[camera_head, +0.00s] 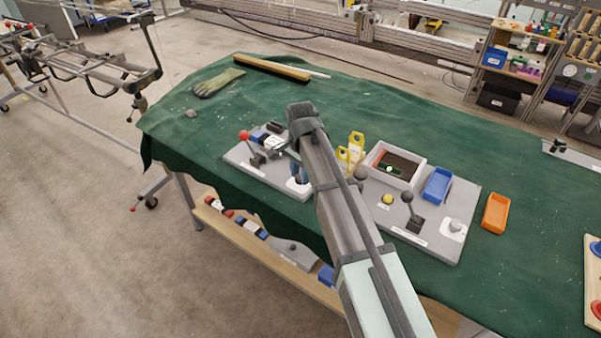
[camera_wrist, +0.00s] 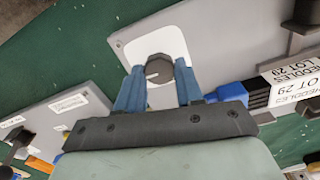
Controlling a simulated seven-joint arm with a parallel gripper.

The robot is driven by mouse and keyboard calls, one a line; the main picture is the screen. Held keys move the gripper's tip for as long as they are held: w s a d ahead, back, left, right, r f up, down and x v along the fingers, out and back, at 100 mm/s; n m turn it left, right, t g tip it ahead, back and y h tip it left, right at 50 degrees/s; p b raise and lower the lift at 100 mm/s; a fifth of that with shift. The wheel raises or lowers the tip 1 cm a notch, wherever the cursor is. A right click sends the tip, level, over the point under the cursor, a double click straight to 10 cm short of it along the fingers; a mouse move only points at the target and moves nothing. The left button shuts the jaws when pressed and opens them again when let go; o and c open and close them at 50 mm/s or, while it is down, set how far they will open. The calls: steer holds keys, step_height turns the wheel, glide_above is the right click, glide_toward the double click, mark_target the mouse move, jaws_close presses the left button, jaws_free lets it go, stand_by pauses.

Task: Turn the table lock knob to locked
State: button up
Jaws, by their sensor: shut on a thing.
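A dark, many-sided lock knob (camera_wrist: 158,69) with a pale pointer line sits on a white plate (camera_wrist: 128,41) in the wrist view. The plate is on a grey panel (camera_wrist: 95,52). My gripper (camera_wrist: 160,76) has its two blue fingers on either side of the knob and is shut on it. In the head view my gripper (camera_head: 298,172) points down at the front right part of the left grey panel (camera_head: 243,161). The fingers and arm hide the knob there, with part of the white plate (camera_head: 303,191) showing.
A second grey panel (camera_head: 455,200) right of my arm holds levers, a yellow button (camera_head: 387,199) and a blue tray (camera_head: 437,184). An orange tray (camera_head: 496,212) lies farther right on green cloth.

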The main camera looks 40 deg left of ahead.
stand_by(0.4)
steer(key=o, duration=1)
steer(key=shift+o, duration=0.2)
steer(key=shift+r, duration=0.1)
step_height(320, 180, up, 14)
steer(key=shift+f, duration=0.2)
